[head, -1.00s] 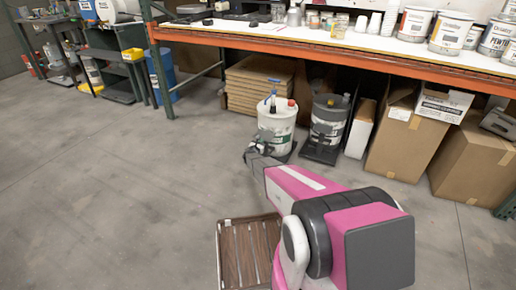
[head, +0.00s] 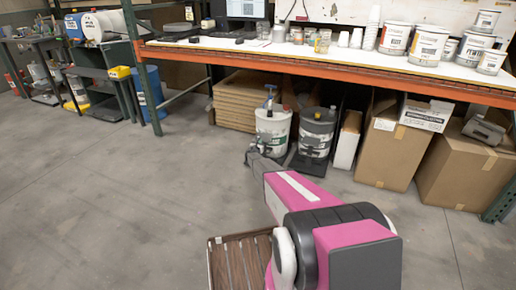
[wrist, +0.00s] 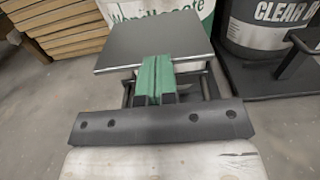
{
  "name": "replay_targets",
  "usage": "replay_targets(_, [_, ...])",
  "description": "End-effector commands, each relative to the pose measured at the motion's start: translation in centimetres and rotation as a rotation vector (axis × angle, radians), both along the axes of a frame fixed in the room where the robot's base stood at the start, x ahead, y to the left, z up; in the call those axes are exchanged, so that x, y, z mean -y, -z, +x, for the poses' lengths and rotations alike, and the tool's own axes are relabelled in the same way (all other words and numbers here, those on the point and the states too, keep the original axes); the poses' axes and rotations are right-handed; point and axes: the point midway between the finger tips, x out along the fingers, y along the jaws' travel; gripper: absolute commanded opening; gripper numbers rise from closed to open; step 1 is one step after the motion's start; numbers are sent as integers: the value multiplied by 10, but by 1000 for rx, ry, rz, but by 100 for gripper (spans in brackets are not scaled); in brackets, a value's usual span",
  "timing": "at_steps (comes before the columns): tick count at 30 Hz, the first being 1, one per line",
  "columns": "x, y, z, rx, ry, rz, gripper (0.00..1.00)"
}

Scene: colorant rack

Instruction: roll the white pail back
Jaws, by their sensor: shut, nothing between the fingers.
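The white pail (head: 272,131) stands upright under the bench, left of a dark grey drum. Its lower wall with green lettering shows at the top of the wrist view (wrist: 150,9). My gripper (head: 252,146) is low, in front of the pail and slightly left of it in the head view. In the wrist view its green fingers (wrist: 156,80) are shut together and empty. A flat dark plate (wrist: 150,45) with a pale edge lies between the fingertips and the pail. I cannot tell whether the fingers touch the plate.
The dark grey drum (head: 316,133) stands close right of the pail on a black base. Stacked brown boards (head: 236,103) are behind left. Cardboard boxes (head: 391,152) stand to the right. The orange bench beam (head: 330,73) runs overhead. The floor (head: 110,190) at left is clear.

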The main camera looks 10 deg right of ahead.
Motion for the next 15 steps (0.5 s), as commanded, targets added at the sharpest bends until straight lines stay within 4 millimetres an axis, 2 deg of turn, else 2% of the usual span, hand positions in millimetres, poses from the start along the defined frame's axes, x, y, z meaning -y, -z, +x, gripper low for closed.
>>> replay_targets(1, [5,1,8,0,1,0,0])
replay_targets(6, [14,1,20,0,0,0,0])
replay_targets(15, [20,0,29,0,-1,0,0])
